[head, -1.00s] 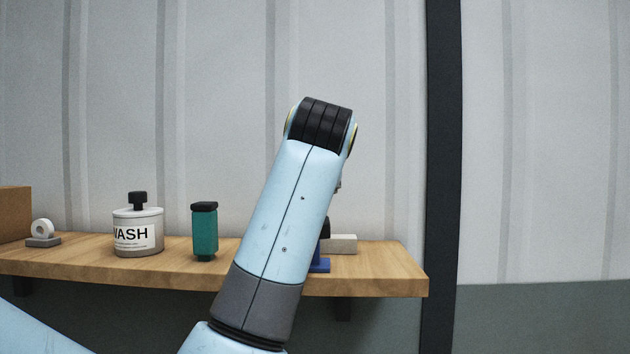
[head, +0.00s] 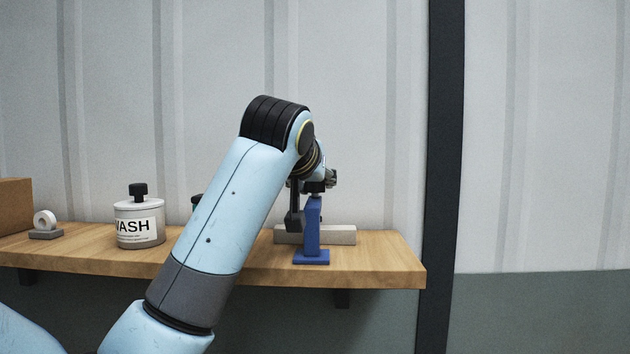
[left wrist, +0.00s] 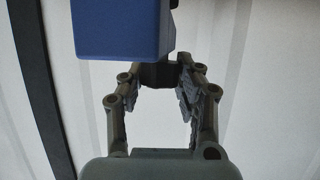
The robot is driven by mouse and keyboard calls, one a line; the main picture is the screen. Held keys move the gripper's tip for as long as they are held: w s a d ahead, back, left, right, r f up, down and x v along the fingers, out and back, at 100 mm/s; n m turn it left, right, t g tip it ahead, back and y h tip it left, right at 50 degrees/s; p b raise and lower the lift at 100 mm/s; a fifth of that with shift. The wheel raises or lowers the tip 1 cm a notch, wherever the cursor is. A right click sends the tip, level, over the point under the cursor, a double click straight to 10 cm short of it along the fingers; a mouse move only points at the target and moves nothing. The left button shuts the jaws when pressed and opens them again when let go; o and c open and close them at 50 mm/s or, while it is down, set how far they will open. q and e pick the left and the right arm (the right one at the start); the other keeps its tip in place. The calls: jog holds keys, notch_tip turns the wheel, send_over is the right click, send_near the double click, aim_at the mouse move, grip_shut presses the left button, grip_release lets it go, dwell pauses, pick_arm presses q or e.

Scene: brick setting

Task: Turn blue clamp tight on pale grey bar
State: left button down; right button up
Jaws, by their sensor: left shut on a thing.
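The blue clamp (head: 312,228) stands upright at the right part of the wooden shelf, its flat foot near the front edge. The pale grey bar (head: 342,236) lies flat across the shelf behind the clamp, and the clamp hides part of it. My left gripper (head: 316,187) is at the top of the clamp, shut on its dark top part. In the left wrist view the fingers (left wrist: 158,75) close around this dark part, beside the clamp's blue body (left wrist: 118,30). I cannot tell how tightly the clamp sits on the bar. My right gripper is not in view.
The wooden shelf (head: 375,266) also holds a white WASH jar (head: 139,224), a white roll on a grey stand (head: 45,224) and a brown box (head: 15,206). A dark post (head: 443,180) stands right of the shelf.

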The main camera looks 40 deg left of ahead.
pick_arm(q)
jog(key=c, duration=0.9)
grip_release()
jog(key=v, duration=1.2)
jog(key=shift+d, duration=0.1)
